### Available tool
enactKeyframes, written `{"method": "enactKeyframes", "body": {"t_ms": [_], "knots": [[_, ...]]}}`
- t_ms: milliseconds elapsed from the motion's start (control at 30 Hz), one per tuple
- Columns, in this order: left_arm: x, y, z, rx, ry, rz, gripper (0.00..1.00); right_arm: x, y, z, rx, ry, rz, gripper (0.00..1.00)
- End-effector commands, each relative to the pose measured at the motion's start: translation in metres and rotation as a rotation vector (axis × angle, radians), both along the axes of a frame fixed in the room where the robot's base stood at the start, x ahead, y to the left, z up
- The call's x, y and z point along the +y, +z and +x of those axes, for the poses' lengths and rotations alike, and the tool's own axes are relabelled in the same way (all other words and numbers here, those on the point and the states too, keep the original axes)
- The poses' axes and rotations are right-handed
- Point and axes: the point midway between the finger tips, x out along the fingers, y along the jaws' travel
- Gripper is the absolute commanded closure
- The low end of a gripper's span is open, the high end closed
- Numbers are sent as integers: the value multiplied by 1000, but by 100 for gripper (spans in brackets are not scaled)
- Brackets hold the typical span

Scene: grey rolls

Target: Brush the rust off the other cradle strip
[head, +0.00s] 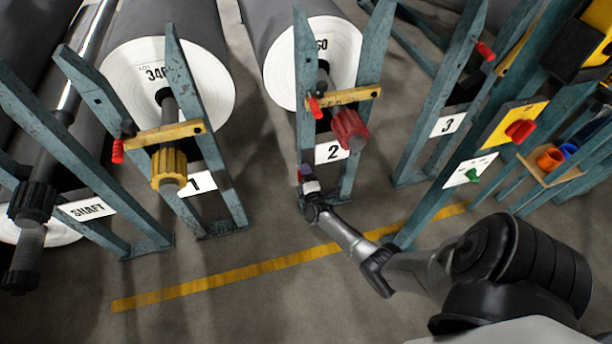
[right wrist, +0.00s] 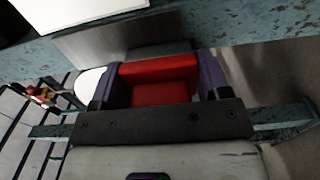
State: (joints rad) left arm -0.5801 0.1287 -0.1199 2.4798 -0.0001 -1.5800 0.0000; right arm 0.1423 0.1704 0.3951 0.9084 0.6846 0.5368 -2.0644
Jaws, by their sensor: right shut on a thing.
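My right gripper (head: 308,182) is in front of stand 2, low beside its left post and the "2" sign. In the right wrist view its purple fingers (right wrist: 158,85) are shut on a red block-shaped thing (right wrist: 160,92) with a grey part beyond it. It looks like the brush, but no bristles can be made out. Stand 2 (head: 362,100) is teal and speckled with rust-brown marks. A speckled teal beam (right wrist: 235,25) crosses the top of the right wrist view. I cannot tell which surface is the cradle strip. My left gripper is not in view.
Grey rolls lie behind stand 1 (head: 185,80) and stand 2. A yellow collar (head: 168,166) and a red collar (head: 349,128) stick out in front. Stand 3 and a shelf with cups (head: 550,158) are at right. The floor in front, with a yellow line (head: 230,276), is clear.

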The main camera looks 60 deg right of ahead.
Motion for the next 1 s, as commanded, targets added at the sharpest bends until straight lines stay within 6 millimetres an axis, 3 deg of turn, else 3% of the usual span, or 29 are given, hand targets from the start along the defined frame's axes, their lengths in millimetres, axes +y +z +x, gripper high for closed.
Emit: {"method": "enactKeyframes", "body": {"t_ms": [500, 1000], "knots": [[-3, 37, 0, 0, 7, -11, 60, 33, 1, -36, 4, 0, 2, 49], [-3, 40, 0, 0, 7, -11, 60, 39, -1, -42, 1, 0, 1, 49]]}}
